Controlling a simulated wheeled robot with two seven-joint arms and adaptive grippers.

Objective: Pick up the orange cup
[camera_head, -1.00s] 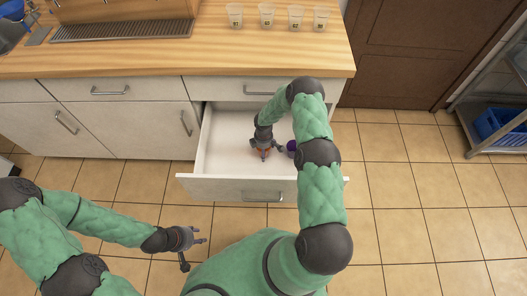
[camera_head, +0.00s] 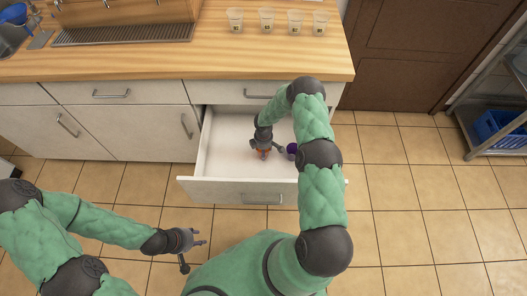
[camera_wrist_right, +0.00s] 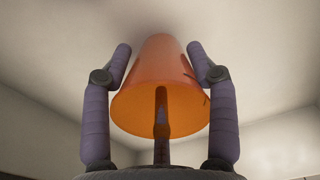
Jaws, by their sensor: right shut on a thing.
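The orange cup (camera_wrist_right: 160,75) fills the middle of the right wrist view, its wide end toward the camera. My right gripper (camera_wrist_right: 165,60) has a finger on each side of it and is shut on it. In the head view the right gripper (camera_head: 263,152) is inside the open drawer (camera_head: 225,160), and only a little of the cup shows between its fingers. My left gripper (camera_head: 202,242) is empty in front of the drawer, over the tiled floor, with its fingers spread apart.
A purple cup (camera_head: 291,150) is in the drawer just right of my right gripper, partly hidden by my arm. Several clear cups (camera_head: 267,21) stand on the wooden counter (camera_head: 235,60). A metal rack with a blue crate (camera_head: 497,128) is at the right. The floor in front is clear.

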